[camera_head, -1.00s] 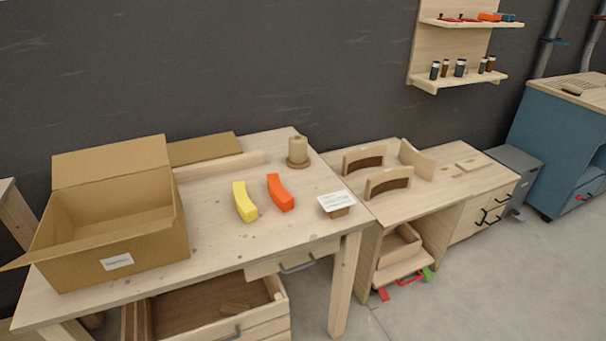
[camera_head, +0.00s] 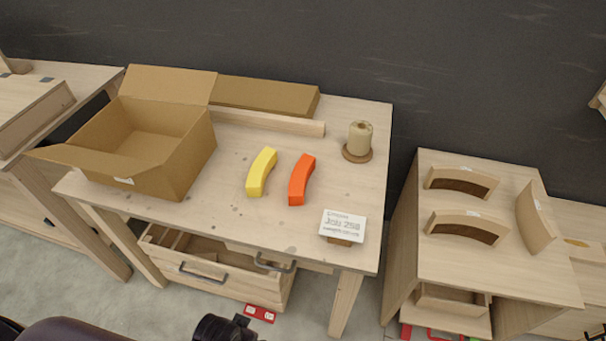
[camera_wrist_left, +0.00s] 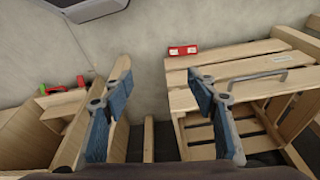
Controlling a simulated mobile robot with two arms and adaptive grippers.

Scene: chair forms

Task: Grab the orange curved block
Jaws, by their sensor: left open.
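The orange curved block (camera_head: 302,180) lies on the wooden table (camera_head: 225,216), right of a yellow curved block (camera_head: 261,172) and apart from it. In the left wrist view my left gripper (camera_wrist_left: 158,92) is open and empty, with its two blue-padded fingers wide apart. It points at the floor and the wooden crate (camera_wrist_left: 225,92) below the table, away from the orange block. The orange block does not show in the left wrist view. A dark part of my own arm shows at the bottom of the head view. My right gripper is in neither view.
An open cardboard box (camera_head: 150,150) stands on the table's left side. A spool (camera_head: 359,139) and a card sign (camera_head: 343,226) stand right of the blocks. A second table (camera_head: 480,275) with curved wooden forms (camera_head: 466,228) stands to the right. The tabletop in front of the blocks is clear.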

